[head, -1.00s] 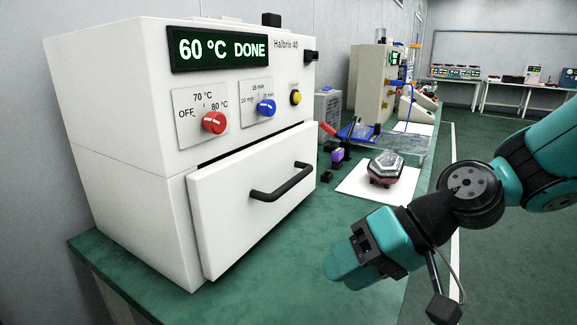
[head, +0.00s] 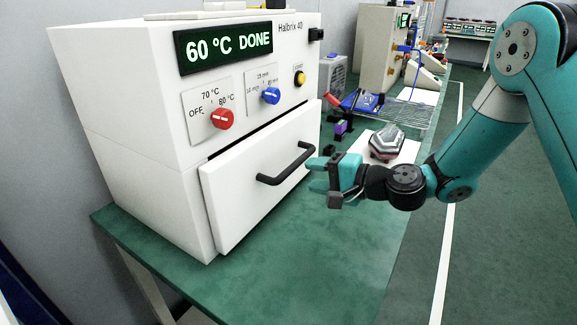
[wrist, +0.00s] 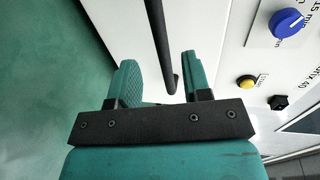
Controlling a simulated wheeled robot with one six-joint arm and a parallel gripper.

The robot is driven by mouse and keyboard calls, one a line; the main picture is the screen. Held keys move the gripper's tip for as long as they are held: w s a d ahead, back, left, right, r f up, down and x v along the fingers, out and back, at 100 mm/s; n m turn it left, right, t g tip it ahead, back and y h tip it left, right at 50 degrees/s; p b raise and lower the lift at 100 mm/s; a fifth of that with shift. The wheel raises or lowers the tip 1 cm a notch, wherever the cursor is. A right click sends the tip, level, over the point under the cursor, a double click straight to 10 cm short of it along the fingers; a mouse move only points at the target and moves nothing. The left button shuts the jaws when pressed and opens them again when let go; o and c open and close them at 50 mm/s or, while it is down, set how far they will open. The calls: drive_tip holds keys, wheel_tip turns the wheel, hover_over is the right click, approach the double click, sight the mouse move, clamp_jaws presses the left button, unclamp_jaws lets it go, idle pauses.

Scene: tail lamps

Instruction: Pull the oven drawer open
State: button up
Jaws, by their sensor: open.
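The white oven (head: 130,120) stands on a green bench, its display reading "60 °C DONE". Its drawer (head: 240,195) has a white front standing slightly proud, with a dark gap along the top. The black bar handle (head: 287,165) is on this front and also shows in the wrist view (wrist: 160,40). My gripper (head: 314,174) is open and empty, just right of the handle, fingers pointing at the drawer. In the wrist view, the handle's end lies between the two fingers (wrist: 163,80) in the picture. I cannot tell whether the fingertips reach past the bar.
A red knob (head: 222,119), a blue knob (head: 271,96) and a yellow button (head: 300,79) sit above the drawer. A dark red and grey hexagonal object (head: 387,145) stands on a white sheet behind my gripper. The bench (head: 320,270) before the drawer is clear.

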sight(292, 171)
drive_tip(key=p+x, duration=0.1)
drive_tip(key=x, duration=0.6)
drive_tip(key=shift+w+a, duration=0.1)
drive_tip(key=shift+a, duration=0.1)
clamp_jaws()
